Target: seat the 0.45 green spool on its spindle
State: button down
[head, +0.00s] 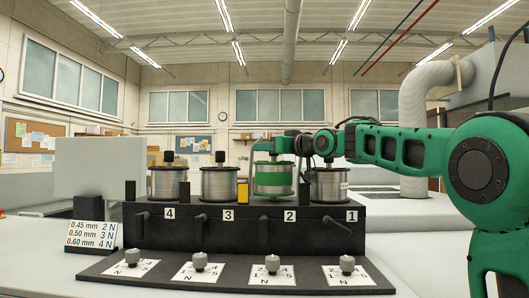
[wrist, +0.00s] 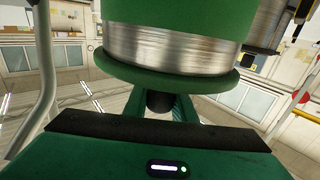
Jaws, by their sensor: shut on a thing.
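The green spool (head: 274,180) has green flanges and silver wire. It is upright above station 2 of the black rack (head: 240,233). My gripper (head: 275,148) is at the top of the spool in the head view. The wrist view shows the spool (wrist: 170,48) close up, with its near green flange just beyond the fingers. My gripper (wrist: 165,108) is shut on the spool, around a dark stub at that flange. The spindle at station 2 is hidden, so I cannot tell whether the spool rests on it.
Grey spools stand at station 4 (head: 166,183), station 3 (head: 219,184) and station 1 (head: 329,186), close on both sides. A sign (head: 92,235) lists 0.45 mm as 2 N. Dial plates (head: 266,275) lie in front.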

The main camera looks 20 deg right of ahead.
jog(key=shift+s+f, duration=0.1)
jog(key=shift+f, duration=0.4)
dwell(0.6)
jog(key=shift+r, duration=1.65)
jog(key=shift+f, duration=1.65)
dwell(1.9)
jog(key=c, duration=1.5)
grip_release()
jog(key=shift+c, duration=0.2)
jog(key=shift+o, duration=0.7)
jog(key=shift+f, duration=0.4)
jog(key=v, duration=1)
jog(key=shift+s+d+r, duration=0.2)
jog(key=shift+s, duration=0.05)
